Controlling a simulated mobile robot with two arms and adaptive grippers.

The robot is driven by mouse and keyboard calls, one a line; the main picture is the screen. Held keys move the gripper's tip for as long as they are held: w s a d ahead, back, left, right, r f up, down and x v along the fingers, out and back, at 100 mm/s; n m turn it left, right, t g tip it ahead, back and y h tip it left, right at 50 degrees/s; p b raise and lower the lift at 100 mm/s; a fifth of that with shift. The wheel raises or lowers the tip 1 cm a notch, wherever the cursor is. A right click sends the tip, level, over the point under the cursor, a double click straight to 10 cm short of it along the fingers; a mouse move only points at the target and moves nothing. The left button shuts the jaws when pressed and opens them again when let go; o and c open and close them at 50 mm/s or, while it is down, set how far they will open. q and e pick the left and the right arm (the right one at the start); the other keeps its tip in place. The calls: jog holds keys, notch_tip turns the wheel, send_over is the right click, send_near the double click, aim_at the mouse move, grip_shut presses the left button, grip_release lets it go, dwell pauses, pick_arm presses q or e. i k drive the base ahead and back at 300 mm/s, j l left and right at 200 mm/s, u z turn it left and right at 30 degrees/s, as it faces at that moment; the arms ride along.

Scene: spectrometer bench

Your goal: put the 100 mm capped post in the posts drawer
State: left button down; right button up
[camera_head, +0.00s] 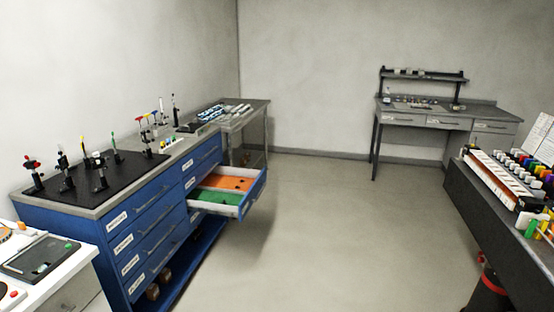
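A blue drawer cabinet (150,232) stands at the left with several labelled drawers. One drawer (253,194) on its right part is pulled out, with an orange section and a green section inside. Small dark items seem to lie in it. The labels are too small to read, so I cannot tell which is the posts drawer. Several posts with coloured tops stand on and behind the black board (75,185) on the cabinet. I cannot pick out the 100 mm capped post among them. Neither of my grippers is in view.
A white bench (60,290) is at the lower left. A dark bench (480,205) with colourful items is at the right. A grey workbench (450,116) and a side table (262,104) stand farther back. The middle floor is clear; the open drawer juts into it.

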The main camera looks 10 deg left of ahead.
aim_at(216, 199)
jog(key=i+j+u, duration=0.1)
jog(key=i, duration=0.55)
jog(key=i+j+u, duration=0.1)
jog(key=i, duration=0.6)
jog(key=i+u, duration=0.1)
jog(key=i, duration=0.55)
jog(key=i+u, duration=0.15)
jog(key=i, duration=0.55)
jog(key=i+l+u, duration=0.1)
jog(key=i, duration=0.55)
jog(key=i+l+u, duration=0.1)
jog(key=i, duration=0.6)
jog(key=l, duration=0.1)
